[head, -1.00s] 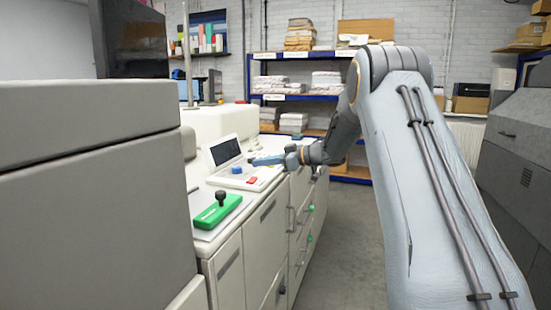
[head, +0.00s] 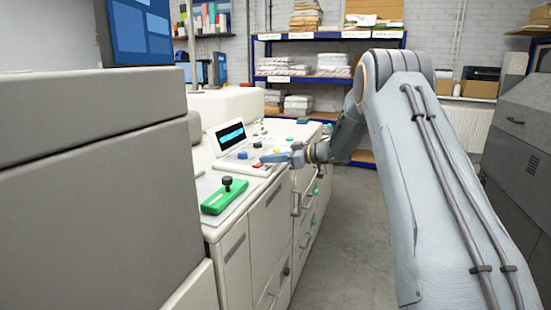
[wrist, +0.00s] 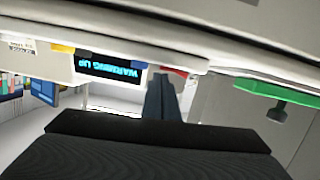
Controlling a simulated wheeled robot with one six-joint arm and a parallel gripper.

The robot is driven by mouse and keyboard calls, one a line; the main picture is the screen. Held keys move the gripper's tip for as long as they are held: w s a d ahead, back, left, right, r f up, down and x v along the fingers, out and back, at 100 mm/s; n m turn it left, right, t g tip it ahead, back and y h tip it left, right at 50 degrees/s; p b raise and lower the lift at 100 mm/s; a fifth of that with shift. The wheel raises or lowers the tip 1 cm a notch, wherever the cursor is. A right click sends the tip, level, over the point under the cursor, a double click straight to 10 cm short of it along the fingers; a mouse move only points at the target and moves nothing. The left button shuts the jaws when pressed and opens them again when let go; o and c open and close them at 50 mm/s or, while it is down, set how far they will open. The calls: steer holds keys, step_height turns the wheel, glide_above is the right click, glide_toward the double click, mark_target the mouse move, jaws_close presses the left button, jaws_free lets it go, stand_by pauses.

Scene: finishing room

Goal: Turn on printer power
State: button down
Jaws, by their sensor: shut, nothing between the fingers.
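The printer (head: 262,220) is a long pale cabinet on the left, with a sloped control panel. Its small display (head: 231,135) is lit cyan; in the wrist view the display (wrist: 110,68) reads "WARMING UP", upside down. A red button (head: 257,166) sits at the panel's front edge, with a blue knob (head: 243,155) beside it. My gripper (head: 268,158) is shut and empty, its fingertips right at the red button. In the wrist view the fingers (wrist: 163,98) reach up to the red part (wrist: 171,71); I cannot tell whether they touch.
A green block with a black knob (head: 224,197) sits on the printer nearer me. A monitor (head: 140,31) at top left is lit blue. Shelves (head: 300,80) with paper stacks stand at the back. The floor aisle (head: 350,240) right of the printer is clear.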

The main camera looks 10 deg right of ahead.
steer(key=shift+a, duration=0.35)
steer(key=shift+d+r+p, duration=0.1)
steer(key=shift+r+p, duration=0.25)
steer(key=shift+r, duration=0.2)
steer(key=r+p, duration=0.1)
steer(key=d+r+p, duration=0.1)
steer(key=r, duration=0.1)
steer(key=shift+r, duration=0.25)
steer(key=b+v, duration=0.3)
steer(key=v, duration=0.6)
steer(key=shift+d+f+b, duration=0.2)
steer(key=shift+d+b, duration=0.1)
steer(key=shift+w, duration=0.1)
